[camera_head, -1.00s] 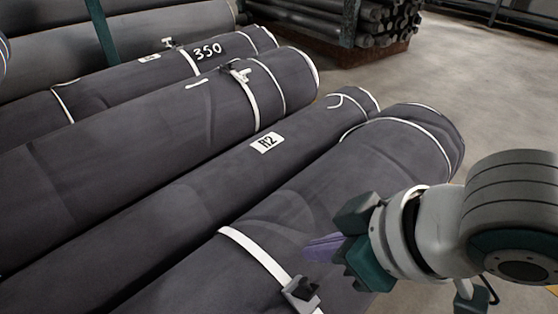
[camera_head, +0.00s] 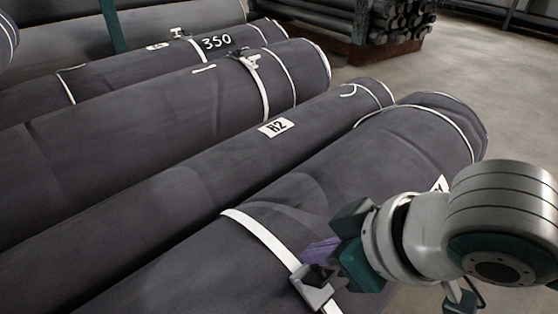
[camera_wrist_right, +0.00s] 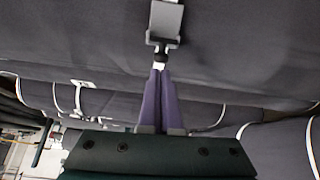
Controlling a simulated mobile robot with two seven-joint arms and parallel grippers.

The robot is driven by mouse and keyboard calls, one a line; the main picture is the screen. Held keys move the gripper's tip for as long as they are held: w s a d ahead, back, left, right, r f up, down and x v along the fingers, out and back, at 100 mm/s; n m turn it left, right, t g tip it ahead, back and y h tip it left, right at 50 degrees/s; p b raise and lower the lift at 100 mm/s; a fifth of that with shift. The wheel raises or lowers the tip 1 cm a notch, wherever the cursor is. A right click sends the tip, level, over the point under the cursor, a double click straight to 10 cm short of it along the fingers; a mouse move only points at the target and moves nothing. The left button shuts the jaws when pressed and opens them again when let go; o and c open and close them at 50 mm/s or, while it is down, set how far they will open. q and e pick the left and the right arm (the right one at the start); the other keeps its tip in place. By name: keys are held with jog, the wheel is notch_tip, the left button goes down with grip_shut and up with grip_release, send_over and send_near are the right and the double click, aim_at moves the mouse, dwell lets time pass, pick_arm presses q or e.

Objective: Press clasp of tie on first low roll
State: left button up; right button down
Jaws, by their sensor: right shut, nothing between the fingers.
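The nearest dark grey roll (camera_head: 300,200) has a white tie (camera_head: 258,234) around it. The tie's grey clasp (camera_head: 316,288) sits on the roll's upper side, low in the head view. In the right wrist view the clasp (camera_wrist_right: 165,22) is at top centre, with a black part at its lower end. My right gripper (camera_head: 308,254) has its purple fingers shut and empty. In the right wrist view its fingertips (camera_wrist_right: 160,72) are together just below the clasp, very close to it; I cannot tell whether they touch. My left gripper is not in view.
Stacked dark rolls (camera_head: 395,22) stand at the back. Clear floor (camera_head: 490,75) shows at right.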

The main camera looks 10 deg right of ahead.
jog(key=shift+s+d+f+t+y, duration=0.2)
jog(key=shift+s+d+t+y, duration=0.2)
jog(key=shift+s+t, duration=0.3)
dwell(0.3)
